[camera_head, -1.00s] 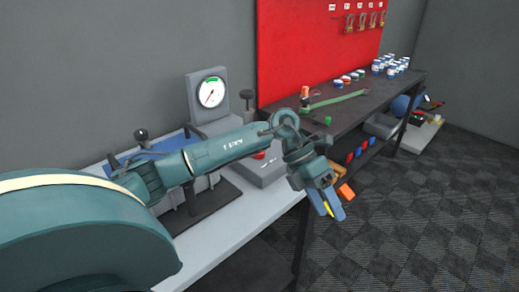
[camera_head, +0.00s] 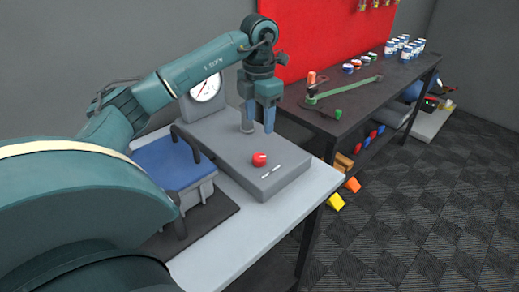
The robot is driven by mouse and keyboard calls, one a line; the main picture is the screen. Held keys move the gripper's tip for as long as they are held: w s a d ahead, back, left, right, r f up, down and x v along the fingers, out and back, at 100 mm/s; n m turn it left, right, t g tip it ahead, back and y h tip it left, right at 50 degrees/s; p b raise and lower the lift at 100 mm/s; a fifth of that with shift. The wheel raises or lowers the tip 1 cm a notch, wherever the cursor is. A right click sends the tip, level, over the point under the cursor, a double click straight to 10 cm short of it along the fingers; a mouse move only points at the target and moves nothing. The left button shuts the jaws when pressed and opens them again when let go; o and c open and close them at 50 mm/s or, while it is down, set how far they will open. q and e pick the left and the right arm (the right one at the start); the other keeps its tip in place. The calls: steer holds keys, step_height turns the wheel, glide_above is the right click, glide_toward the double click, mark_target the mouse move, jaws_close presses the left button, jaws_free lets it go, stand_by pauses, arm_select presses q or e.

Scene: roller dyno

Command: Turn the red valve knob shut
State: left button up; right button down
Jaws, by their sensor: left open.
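The red valve knob (camera_head: 259,159) sits on top of the grey dyno box (camera_head: 287,177), near its front right part. My left gripper (camera_head: 258,120) is open and points down above the box, behind the knob in the picture and apart from it. A grey post or lever (camera_head: 247,122) on the box shows at the gripper's left finger; I cannot tell whether it stands between the fingers or in front of them. My right gripper is not in view.
A round gauge (camera_head: 205,88) stands at the back of the unit, partly behind my arm. A blue-topped unit with black handles (camera_head: 170,164) is at left. The light grey table (camera_head: 222,240) has bare room in front. A dark bench (camera_head: 345,112) holds tools and cans.

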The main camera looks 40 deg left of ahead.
mark_target(259, 156)
arm_select(q)
step_height(259, 156, down, 10)
steer(key=shift+s+p, duration=0.1)
steer(key=shift+p, duration=0.3)
steer(key=shift+f, duration=0.8)
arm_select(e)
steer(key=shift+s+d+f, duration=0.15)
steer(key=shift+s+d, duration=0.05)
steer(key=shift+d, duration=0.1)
arm_select(q)
steer(key=c, duration=1)
steer(key=shift+o, duration=0.2)
